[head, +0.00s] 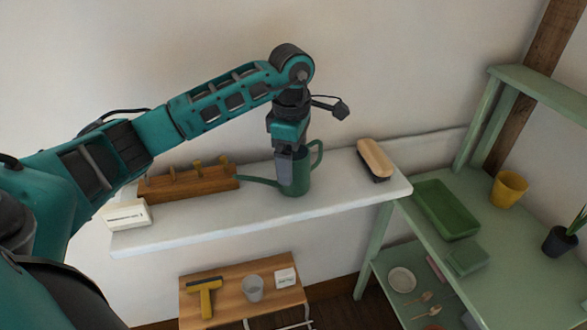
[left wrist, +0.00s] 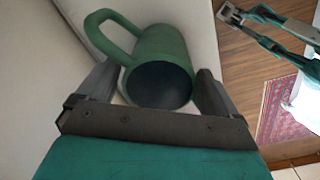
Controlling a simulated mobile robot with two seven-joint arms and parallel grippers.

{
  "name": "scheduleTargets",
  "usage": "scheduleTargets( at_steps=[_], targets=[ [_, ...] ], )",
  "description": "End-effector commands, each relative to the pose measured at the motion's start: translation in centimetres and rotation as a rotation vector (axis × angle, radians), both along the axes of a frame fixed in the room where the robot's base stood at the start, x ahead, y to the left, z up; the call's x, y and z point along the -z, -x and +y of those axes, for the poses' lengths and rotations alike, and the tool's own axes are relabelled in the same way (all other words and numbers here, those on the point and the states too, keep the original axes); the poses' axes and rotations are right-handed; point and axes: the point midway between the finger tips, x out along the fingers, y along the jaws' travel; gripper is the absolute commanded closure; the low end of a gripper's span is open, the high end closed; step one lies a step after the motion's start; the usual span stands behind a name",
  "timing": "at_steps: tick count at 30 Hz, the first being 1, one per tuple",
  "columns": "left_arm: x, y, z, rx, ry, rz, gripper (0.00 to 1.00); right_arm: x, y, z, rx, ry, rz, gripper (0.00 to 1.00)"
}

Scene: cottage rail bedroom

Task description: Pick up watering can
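The green watering can (head: 297,177) stands upright on the white wall shelf (head: 205,228). Its spout points left and its handle is on the right in the head view. My left gripper (head: 285,172) points down at the can, in front of its body. In the left wrist view the can (left wrist: 160,68) shows its dark open top between the two fingers of my left gripper (left wrist: 155,95). The fingers are spread, one on each side of the can, and a gap to the left finger is hard to judge. My right gripper is not in the head view.
A wooden peg rack (head: 188,184) and a small white box (head: 127,215) are left of the can. A brush (head: 375,160) lies to its right. Below stands a wooden table (head: 230,300). A green shelf unit (head: 480,240) with a yellow pot (head: 508,188) is at right.

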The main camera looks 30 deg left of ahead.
Motion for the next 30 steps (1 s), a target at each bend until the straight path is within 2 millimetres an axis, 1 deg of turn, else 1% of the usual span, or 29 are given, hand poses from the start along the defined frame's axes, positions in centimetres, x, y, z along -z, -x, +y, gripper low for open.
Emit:
scheduleTargets(
  at_steps=[1,2,20,30],
  targets=[
    [-0.02,0.00,0.00,0.000,0.000,0.000,0.11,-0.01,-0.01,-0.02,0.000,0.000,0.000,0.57],
    [-0.02,0.00,0.00,0.000,0.000,0.000,0.14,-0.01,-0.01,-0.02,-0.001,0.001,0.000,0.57],
    [-0.02,0.02,0.03,0.000,-0.001,0.001,0.72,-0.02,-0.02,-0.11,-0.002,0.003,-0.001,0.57],
    [-0.47,-0.05,0.03,0.000,-0.001,-0.002,0.73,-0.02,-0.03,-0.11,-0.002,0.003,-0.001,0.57]
  ],
)
